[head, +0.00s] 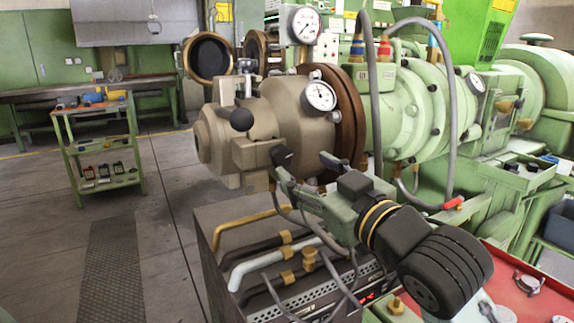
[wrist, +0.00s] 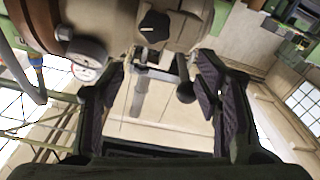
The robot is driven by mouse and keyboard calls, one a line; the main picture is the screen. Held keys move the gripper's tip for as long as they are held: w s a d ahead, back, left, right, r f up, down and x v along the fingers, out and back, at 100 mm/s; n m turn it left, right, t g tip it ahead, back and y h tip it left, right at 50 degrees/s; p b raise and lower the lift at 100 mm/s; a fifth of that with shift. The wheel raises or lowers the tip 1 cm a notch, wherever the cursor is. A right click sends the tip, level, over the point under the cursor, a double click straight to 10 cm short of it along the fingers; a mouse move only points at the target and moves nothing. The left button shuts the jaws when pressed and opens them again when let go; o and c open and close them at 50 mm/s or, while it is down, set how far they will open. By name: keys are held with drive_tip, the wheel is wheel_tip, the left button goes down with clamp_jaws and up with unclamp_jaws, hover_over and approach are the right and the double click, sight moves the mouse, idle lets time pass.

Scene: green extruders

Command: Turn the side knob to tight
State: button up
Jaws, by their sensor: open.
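The side knob (head: 281,155) is small and black, on the right end of a beige bracket on the machine's near side. In the wrist view the knob (wrist: 155,25) shows at the top, with a pale pointer line on its face. My gripper (head: 303,171) reaches in from the lower right in the head view, close to the knob. In the wrist view my gripper (wrist: 159,66) has its two dark-padded fingers spread wide with nothing between them. The knob lies beyond the fingertips there, apart from both pads. The knob's label is too small to read.
A black ball lever (head: 241,119) stands out from the beige housing close to the knob. A dial gauge (head: 320,97) sits to its right beside a brown flange (head: 349,110). A grey cabinet with pipes (head: 235,225) stands below. The floor at left is open, past a green cart (head: 99,148).

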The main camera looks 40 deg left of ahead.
sight(284, 158)
drive_tip(key=shift+h, duration=0.4)
drive_tip(key=x, duration=0.3)
drive_tip(key=p+x, duration=0.1)
drive_tip(key=x, duration=0.2)
drive_tip(key=w+f+p+x, duration=0.1)
drive_tip(key=x, duration=0.3)
drive_tip(key=shift+d, duration=0.1)
drive_tip(key=shift+c, duration=0.5)
drive_tip(key=c, duration=1.1)
